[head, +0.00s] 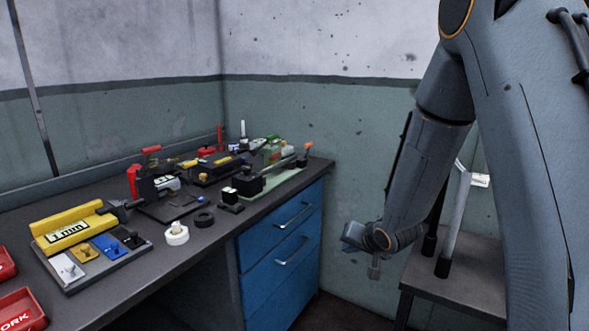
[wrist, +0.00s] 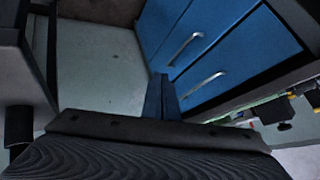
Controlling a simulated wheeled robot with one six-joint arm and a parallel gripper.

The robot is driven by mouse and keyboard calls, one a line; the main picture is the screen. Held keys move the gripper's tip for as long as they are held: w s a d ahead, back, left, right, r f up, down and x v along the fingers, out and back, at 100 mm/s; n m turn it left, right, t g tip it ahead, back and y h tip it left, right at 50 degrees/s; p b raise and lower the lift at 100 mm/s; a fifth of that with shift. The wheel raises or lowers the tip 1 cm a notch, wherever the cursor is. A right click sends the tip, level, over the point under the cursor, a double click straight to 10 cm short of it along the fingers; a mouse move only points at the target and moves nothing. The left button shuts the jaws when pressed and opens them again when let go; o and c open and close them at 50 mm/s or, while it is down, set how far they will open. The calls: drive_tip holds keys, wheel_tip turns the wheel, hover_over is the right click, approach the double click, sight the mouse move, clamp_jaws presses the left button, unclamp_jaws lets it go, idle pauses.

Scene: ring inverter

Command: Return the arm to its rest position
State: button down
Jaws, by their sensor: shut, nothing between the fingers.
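My arm (head: 425,170) hangs down on the right side of the head view, its end in front of the wall and beside the blue drawers. My gripper (wrist: 163,80) shows in the wrist view with its dark fingers together and nothing between them. It is in free air, apart from the bench and the drawers. In the head view the end of the arm is small, and the fingers are hard to make out.
A small grey table (head: 460,275) stands behind my arm.

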drive_tip(key=s+d+r+n+g+h+p, duration=0.1)
drive_tip(key=s+r+g, duration=0.2)
drive_tip(key=s, duration=0.7)
drive_tip(key=s+d+r+n+g, duration=0.1)
drive_tip(key=s+r+g, duration=0.1)
drive_tip(key=s, duration=0.9)
drive_tip(key=s+d+r+n+g+h+p, duration=0.1)
drive_tip(key=s+r+g, duration=0.2)
drive_tip(key=s, duration=0.8)
drive_tip(key=shift+d+r+g+h+p, duration=0.25)
drive_tip(key=shift+r+g+h+p, duration=0.05)
drive_tip(key=shift+r+g+p, duration=0.1)
